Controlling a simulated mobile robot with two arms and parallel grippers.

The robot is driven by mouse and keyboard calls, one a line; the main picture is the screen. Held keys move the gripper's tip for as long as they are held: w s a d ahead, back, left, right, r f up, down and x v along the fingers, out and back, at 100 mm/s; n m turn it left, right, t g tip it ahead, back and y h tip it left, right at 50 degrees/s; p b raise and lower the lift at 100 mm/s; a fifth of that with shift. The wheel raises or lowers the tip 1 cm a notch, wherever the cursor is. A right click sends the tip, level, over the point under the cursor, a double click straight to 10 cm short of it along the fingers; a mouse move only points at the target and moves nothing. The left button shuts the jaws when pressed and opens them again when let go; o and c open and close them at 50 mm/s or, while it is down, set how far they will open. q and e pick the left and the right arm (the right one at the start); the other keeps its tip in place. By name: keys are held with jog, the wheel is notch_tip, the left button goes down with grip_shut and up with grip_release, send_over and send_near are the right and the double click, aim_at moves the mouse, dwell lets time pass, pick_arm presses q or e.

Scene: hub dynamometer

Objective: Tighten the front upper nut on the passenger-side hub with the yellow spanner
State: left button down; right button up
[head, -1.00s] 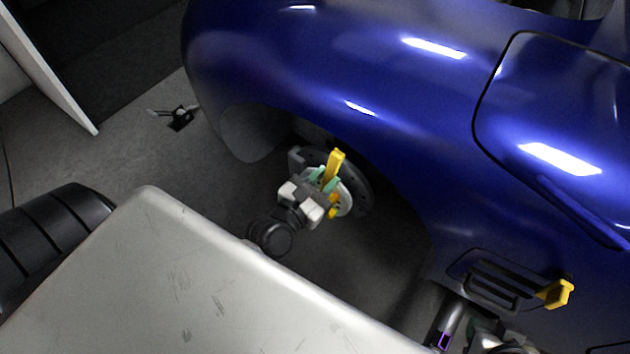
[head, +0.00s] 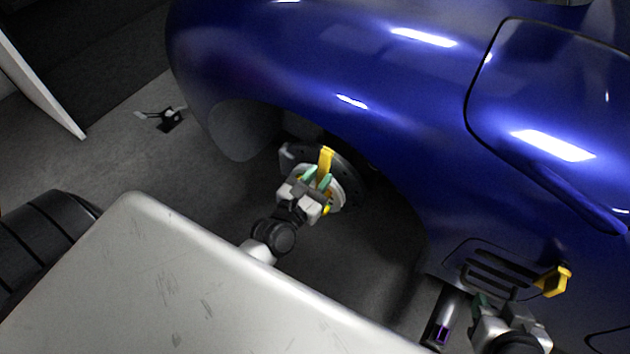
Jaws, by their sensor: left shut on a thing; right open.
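The yellow spanner (head: 326,158) stands up from the hub (head: 351,187) in the open wheel arch of the blue car. My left gripper (head: 316,176) is shut on the spanner, with its teal fingertips close to the hub face. A small patch of yellow also shows just below the gripper. The gripper hides the hub nuts and the spanner's working end, so I cannot tell whether the spanner is seated on the front upper nut. My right gripper (head: 488,304) is open at the lower right, below the car's side, and partly hidden by its own wrist.
The blue fender (head: 300,60) overhangs the hub. A yellow bracket (head: 553,281) sticks out beside a dark slotted vent (head: 495,276) near my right gripper. A scuffed pale panel (head: 190,290) fills the lower left, with a black tire (head: 45,235) beyond it. Grey floor lies open at left.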

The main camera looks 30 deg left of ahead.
pick_arm(q)
jog(key=shift+w, duration=0.25)
dwell(0.4)
jog(key=shift+w+d, duration=0.15)
jog(key=shift+w, duration=1.2)
jog(key=shift+d, duration=0.2)
jog(key=d+m, duration=0.1)
jog(key=d+m+p, duration=0.1)
jog(key=d, duration=0.1)
jog(key=shift+s+f+m, duration=0.2)
jog(key=shift+f+m, duration=0.2)
pick_arm(e)
jog(key=s, duration=0.1)
jog(key=s+f+g, duration=0.1)
jog(key=s+d+g, duration=0.1)
jog(key=shift+f+h, duration=0.3)
